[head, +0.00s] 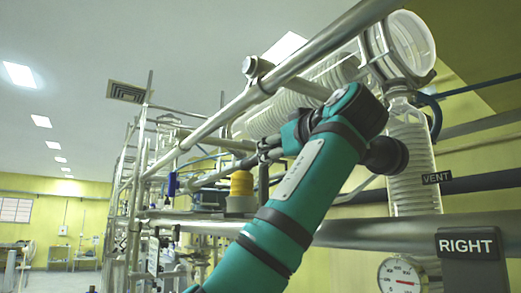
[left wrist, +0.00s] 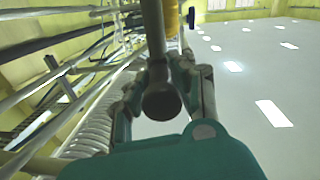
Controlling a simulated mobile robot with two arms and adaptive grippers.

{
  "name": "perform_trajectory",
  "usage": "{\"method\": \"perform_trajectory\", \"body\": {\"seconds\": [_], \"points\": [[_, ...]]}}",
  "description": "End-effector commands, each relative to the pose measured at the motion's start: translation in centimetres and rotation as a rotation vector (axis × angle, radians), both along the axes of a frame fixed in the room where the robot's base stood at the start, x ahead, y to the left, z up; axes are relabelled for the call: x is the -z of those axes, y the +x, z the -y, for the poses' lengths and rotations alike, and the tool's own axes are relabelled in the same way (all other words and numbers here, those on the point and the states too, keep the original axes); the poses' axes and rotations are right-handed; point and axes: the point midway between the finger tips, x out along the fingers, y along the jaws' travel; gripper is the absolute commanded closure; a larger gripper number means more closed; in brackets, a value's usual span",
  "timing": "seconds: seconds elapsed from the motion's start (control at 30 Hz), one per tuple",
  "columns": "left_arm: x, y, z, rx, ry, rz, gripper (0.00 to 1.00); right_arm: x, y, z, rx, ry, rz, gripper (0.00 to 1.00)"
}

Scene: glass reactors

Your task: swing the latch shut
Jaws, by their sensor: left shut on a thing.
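My left gripper (head: 264,153) reaches in from the right among the pipes at the centre of the head view, at the end of my teal arm. In the left wrist view its two fingers (left wrist: 164,82) are closed on either side of a grey bar (left wrist: 154,35) with a round dark end. This bar seems to be the latch's handle; it also shows in the head view as a slanting grey bar (head: 217,176) running left from the fingers. The latch's catch and pivot cannot be made out. My right gripper is not in view.
A yellow cap (head: 241,184) stands just below the gripper, and a small blue part (head: 172,184) is farther left. A thick steel rail (head: 290,70) slants above my arm. Coiled glass (head: 410,150) stands at the right, near the RIGHT sign (head: 467,245).

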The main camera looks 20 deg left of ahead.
Motion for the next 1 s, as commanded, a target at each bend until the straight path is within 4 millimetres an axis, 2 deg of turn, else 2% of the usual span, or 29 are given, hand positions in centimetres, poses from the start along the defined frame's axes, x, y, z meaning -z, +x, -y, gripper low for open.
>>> {"method": "perform_trajectory", "body": {"seconds": [0.37,0.4,0.57,0.87,1.0], "points": [[0.0,0.0,0.1,0.0,-0.001,0.002,1.0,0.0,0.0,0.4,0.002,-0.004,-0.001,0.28],[-0.1,0.0,0.1,0.0,-0.001,0.002,0.73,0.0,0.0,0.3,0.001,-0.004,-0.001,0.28],[-0.1,0.0,0.1,0.0,-0.001,0.002,0.54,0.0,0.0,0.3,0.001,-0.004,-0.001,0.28],[-0.1,-0.1,0.3,0.001,0.0,0.002,0.54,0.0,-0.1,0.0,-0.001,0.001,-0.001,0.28],[-0.1,-1.1,1.6,0.002,0.001,0.004,0.54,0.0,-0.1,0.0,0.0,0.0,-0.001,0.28]]}}
